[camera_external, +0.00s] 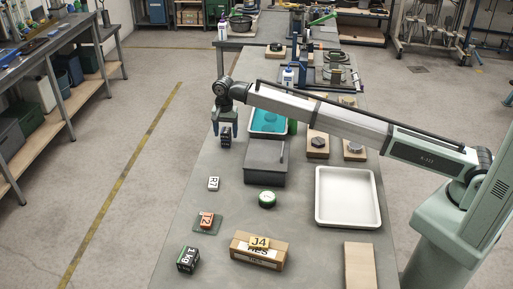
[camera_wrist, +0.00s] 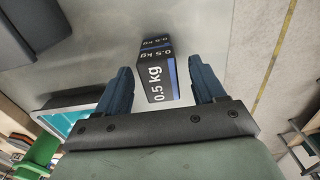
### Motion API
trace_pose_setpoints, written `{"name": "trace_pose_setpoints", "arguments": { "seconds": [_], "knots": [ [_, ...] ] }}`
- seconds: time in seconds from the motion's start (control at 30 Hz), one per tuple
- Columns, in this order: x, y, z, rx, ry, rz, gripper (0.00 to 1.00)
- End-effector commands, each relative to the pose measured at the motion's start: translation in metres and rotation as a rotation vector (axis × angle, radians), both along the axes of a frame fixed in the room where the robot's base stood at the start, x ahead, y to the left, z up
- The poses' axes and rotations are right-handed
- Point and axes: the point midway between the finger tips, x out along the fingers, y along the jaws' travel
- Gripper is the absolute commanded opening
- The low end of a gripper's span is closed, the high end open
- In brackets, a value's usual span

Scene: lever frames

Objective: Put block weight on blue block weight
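A dark block weight marked "0.5 kg" with a blue stripe (camera_wrist: 160,80) stands between my fingers in the wrist view. Two more rows of "0.5 kg" lettering show at its far end; I cannot tell whether this is one block or two stacked. In the external view the dark block (camera_external: 225,136) shows under my gripper (camera_external: 228,122), near the table's left edge. My gripper (camera_wrist: 163,90) is open, with a gap between each finger and the block. Another dark block marked "1 kg" (camera_external: 188,260) stands at the table's front left, far from my gripper.
A grey box (camera_external: 264,163) and a blue-lined tray (camera_external: 268,122) stand right of my gripper. A white tray (camera_external: 347,196) is further right.

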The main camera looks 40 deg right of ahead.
Motion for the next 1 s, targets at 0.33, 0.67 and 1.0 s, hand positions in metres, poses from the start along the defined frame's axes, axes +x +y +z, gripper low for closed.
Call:
{"name": "trace_pose_setpoints", "arguments": {
  "seconds": [0.33,0.67,1.0],
  "knots": [
    [0.000,0.000,0.007,0.001,-0.001,0.000,0.69],
    [0.001,0.001,0.061,0.001,-0.001,0.000,0.69],
    [0.001,0.000,0.112,0.001,-0.001,0.000,0.69]
  ]
}}
